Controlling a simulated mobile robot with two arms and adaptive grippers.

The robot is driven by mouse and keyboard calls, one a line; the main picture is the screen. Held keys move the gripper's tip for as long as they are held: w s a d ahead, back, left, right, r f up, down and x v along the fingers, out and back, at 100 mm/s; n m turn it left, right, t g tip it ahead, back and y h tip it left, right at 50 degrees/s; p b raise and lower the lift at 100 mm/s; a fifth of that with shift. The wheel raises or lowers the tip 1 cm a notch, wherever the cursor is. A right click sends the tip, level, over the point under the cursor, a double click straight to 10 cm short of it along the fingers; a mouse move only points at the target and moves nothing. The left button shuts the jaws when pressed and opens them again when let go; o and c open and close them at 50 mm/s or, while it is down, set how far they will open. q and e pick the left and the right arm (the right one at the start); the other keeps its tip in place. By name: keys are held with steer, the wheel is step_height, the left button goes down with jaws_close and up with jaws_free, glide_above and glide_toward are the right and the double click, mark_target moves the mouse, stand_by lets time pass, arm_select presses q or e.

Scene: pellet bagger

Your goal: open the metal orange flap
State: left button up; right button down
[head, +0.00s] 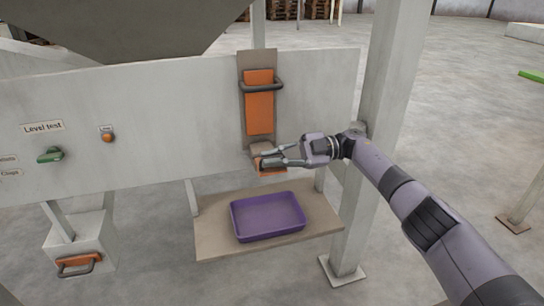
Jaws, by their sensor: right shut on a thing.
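A metal chute with an upright orange plate (259,108) and a dark bar handle (262,86) is fixed on the grey machine panel. At its lower end is a small spout with an orange flap (270,173), partly hidden by my fingers. My right gripper (263,160) comes in from the right and is shut on this orange piece at the spout. The exact contact is too small to see clearly. My left gripper is not in view.
A purple tray (268,217) sits on a brown shelf (215,232) below the spout. A grey post (385,100) stands close behind my right arm. A green knob (50,155) and an orange button (107,137) are on the panel. A box with an orange handle (78,265) is lower left.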

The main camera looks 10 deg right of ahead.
stand_by(0.3)
steer(key=c, duration=2)
jaws_free()
steer(key=shift+o, duration=0.2)
